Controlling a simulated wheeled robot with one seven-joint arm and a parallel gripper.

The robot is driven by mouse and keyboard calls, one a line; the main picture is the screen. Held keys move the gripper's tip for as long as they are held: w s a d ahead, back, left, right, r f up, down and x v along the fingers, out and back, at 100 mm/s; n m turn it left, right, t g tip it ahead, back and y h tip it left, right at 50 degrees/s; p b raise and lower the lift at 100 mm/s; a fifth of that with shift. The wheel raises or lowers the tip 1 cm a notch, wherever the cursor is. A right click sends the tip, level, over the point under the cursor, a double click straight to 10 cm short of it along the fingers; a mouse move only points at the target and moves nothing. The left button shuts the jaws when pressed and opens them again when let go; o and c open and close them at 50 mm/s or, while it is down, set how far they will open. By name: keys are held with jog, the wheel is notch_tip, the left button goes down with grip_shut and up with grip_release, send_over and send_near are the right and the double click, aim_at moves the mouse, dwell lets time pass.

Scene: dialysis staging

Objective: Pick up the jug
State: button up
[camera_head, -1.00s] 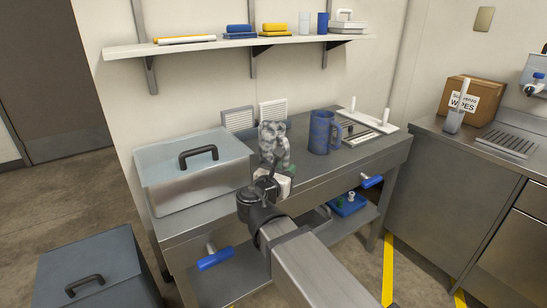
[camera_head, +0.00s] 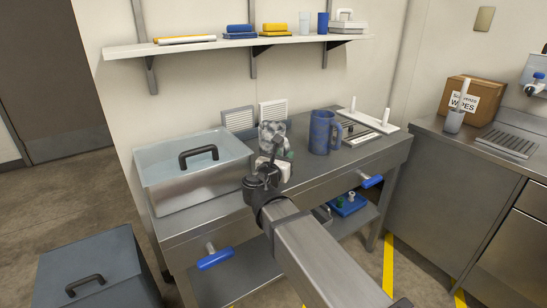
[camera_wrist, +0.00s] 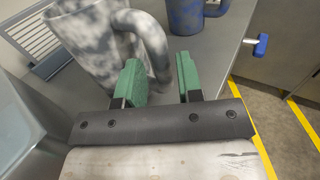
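A mottled grey-and-white jug (camera_head: 271,131) stands on the steel table, its lower part hidden behind my gripper (camera_head: 277,160) in the head view. In the wrist view, the mottled jug (camera_wrist: 92,45) is at upper left with its handle curving toward me. My gripper (camera_wrist: 162,82) is open. Its two green fingertips are apart, with the lower handle showing in the gap just beyond or between them; I cannot tell whether they touch it. A blue mottled jug (camera_head: 321,132) stands to the right, also partly seen in the wrist view (camera_wrist: 185,15).
A lidded steel bin (camera_head: 195,180) stands close at left on the table (camera_head: 345,168). A white tray rack (camera_head: 372,124) is at the back right. A shelf (camera_head: 230,42) with boxes and cups runs above. Blue handles (camera_head: 215,259) stick out at the table front.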

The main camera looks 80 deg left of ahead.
jog(key=x, duration=0.3)
jog(key=shift+f, duration=0.1)
grip_shut()
